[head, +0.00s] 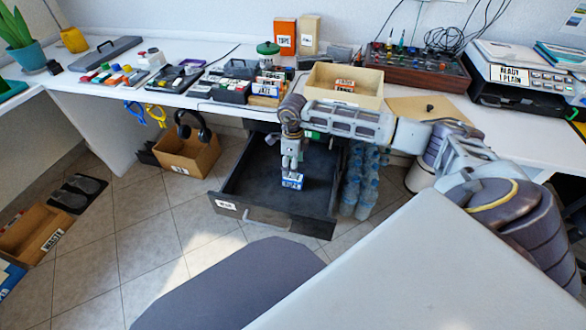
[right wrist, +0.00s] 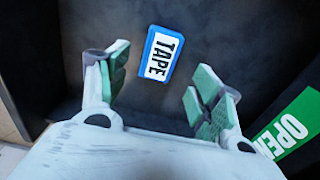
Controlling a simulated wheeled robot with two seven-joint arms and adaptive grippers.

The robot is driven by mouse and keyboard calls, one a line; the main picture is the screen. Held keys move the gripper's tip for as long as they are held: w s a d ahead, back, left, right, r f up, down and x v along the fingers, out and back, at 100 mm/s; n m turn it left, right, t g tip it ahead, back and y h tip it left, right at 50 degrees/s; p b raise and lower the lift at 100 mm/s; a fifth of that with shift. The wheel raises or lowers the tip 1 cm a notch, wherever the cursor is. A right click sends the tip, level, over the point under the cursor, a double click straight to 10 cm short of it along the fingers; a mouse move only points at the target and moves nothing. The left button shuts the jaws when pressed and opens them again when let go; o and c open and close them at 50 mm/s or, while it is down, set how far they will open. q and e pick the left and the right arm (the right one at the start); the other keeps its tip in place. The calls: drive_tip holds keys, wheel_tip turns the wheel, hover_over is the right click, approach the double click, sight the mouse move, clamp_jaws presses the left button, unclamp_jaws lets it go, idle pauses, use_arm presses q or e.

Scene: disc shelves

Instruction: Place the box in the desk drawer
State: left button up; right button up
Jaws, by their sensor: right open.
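The small blue box (head: 291,181) with a white label is inside the open, dark desk drawer (head: 240,183). In the right wrist view the box (right wrist: 160,54) lies on the dark drawer bottom (right wrist: 230,40), and its label reads TAPE. My right gripper (head: 291,165) reaches down into the drawer, just above the box. In the right wrist view its two green-padded fingers (right wrist: 158,85) are spread apart with nothing between them. The box appears beyond the fingertips, apart from them. My left gripper is out of view.
A cardboard box (head: 188,158) with headphones stands left of the drawer, and bottles (head: 365,180) stand right. The desk above holds an open tan box (head: 343,88), cassettes (head: 255,90) and a printer (head: 525,78). A green OPEN label (right wrist: 290,125) shows near my right gripper.

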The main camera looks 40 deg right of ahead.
drive_tip(key=shift+r, duration=0.85)
drive_tip(key=shift+s+d, duration=0.15)
